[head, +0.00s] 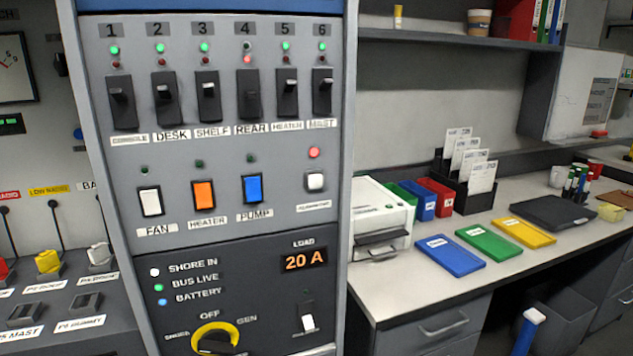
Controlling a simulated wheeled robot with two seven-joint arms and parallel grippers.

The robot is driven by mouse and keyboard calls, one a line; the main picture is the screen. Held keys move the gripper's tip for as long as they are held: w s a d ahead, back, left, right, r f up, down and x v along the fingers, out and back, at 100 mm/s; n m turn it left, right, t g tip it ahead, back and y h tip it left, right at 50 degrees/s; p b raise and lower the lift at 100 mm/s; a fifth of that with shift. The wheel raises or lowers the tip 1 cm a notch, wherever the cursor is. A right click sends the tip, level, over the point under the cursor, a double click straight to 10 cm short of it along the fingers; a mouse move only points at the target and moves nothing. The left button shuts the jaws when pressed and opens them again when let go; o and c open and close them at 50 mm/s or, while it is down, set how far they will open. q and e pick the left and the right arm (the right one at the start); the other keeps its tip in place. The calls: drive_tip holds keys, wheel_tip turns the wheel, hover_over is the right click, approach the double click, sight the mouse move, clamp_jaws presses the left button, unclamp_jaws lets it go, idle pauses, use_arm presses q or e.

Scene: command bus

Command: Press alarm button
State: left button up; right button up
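A grey switch panel (225,150) fills the left centre of the head view. At its right side is a small white square button (315,181) with a lit red lamp (314,153) above it. The label (314,207) under this button is too small to read surely. To its left are a white FAN switch (151,202), an orange HEATER switch (204,195) and a blue PUMP switch (252,189). A small red object (598,133) sits by the wall at the far right; I cannot tell what it is. Neither of my grippers is in view.
Several numbered black breakers stand in the panel's top row; lamp 4 (247,59) is red. Below are a LOAD display (304,260) reading 20 A and a yellow-ringed rotary switch (215,340). A desk (400,290) at right holds a printer (380,220), folders and a card rack.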

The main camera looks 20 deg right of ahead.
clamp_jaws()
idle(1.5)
